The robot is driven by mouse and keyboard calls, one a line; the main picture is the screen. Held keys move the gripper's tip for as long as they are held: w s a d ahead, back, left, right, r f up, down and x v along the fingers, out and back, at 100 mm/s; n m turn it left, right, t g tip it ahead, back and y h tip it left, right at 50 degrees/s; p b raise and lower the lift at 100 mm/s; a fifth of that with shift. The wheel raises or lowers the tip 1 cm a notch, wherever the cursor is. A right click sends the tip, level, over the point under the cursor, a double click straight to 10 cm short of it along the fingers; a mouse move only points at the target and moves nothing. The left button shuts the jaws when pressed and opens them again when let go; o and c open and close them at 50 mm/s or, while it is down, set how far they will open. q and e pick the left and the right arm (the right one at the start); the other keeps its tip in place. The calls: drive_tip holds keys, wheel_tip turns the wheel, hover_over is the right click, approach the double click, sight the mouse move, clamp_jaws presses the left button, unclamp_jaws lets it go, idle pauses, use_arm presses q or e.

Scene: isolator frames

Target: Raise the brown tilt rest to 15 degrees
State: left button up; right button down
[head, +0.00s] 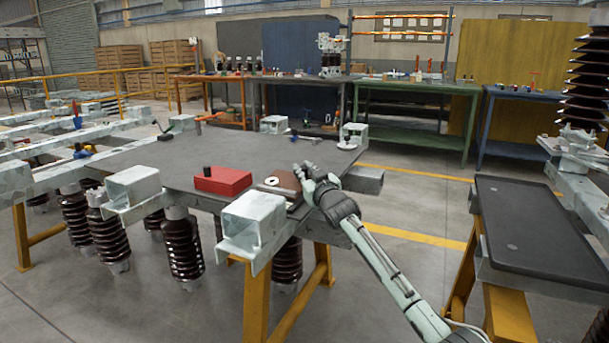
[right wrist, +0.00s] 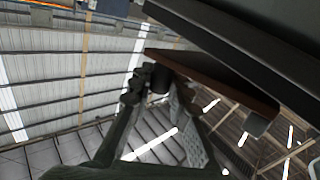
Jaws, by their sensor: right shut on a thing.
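The brown tilt rest (head: 284,179) is a small brown plate at the front right edge of the dark table top, beside a pale disc (head: 271,181). Its exact angle is hard to read. My right gripper (head: 304,172) is at its right side, and the arm reaches in from the lower right. In the right wrist view the brown plate (right wrist: 215,82) is seen edge-on and slanted, below a dark slab. There my right gripper (right wrist: 160,84) is shut on the rest at one end, with its fingers partly hiding the contact. My left gripper is out of view.
A red box (head: 222,181) with a black knob stands left of the rest. Grey square tubes (head: 255,222) jut from the table's front edge. A black tray table (head: 535,225) stands to the right. The middle of the dark table top (head: 240,150) is mostly clear.

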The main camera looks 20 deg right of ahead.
drive_tip(key=shift+s+a+r, duration=0.1)
drive_tip(key=shift+a, duration=0.1)
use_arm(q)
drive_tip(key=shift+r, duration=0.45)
use_arm(e)
drive_tip(key=c, duration=1.4)
unclamp_jaws()
drive_tip(key=s, duration=0.8)
drive_tip(key=s+a+f, duration=0.1)
drive_tip(key=s, duration=0.3)
